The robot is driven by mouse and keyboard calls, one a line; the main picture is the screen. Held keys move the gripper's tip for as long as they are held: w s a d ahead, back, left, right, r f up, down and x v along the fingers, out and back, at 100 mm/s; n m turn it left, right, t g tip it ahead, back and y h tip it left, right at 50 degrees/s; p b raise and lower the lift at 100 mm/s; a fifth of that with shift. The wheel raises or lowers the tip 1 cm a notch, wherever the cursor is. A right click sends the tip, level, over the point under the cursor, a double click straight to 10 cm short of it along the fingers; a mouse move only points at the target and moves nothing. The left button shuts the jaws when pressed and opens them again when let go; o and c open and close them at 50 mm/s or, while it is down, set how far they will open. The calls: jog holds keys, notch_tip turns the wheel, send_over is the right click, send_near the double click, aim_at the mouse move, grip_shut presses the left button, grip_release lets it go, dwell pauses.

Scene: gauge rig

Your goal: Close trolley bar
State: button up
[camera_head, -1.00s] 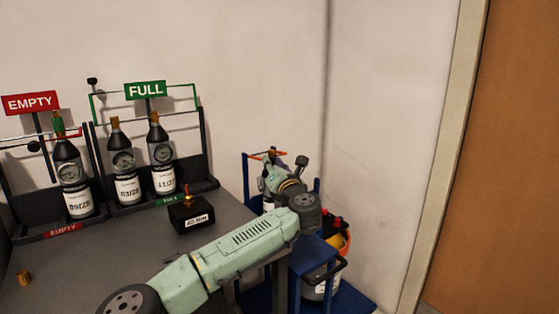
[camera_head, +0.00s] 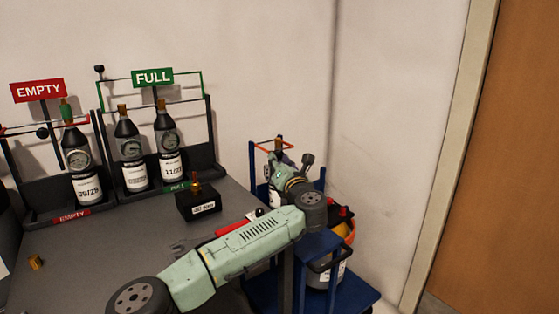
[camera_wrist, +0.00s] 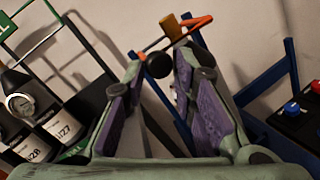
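The blue trolley (camera_head: 318,242) stands right of the table. Its orange bar (camera_head: 272,144) is at the top of its blue posts, near a dark bottle with a white label (camera_head: 270,194) and a brass-coloured top. My gripper (camera_head: 285,168) is at the trolley, just below and right of the bar. In the wrist view the orange bar (camera_wrist: 198,23) lies beyond the fingertips, and a dark rod runs left from it. A round black knob (camera_wrist: 158,65) appears between the fingertips of my gripper (camera_wrist: 160,72). The purple-padded fingers are apart; contact with the knob cannot be told.
The EMPTY rack (camera_head: 70,213) with one bottle and the FULL rack (camera_head: 205,157) with two bottles stand on the table (camera_head: 90,262). A small black box (camera_head: 198,205) sits before them. Wall and door lie further right.

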jog(key=shift+o, duration=1.3)
jog(key=shift+w+f, duration=0.15)
jog(key=shift+f, duration=0.4)
jog(key=shift+o, duration=0.6)
jog(key=shift+r, duration=0.2)
jog(key=v, duration=1.2)
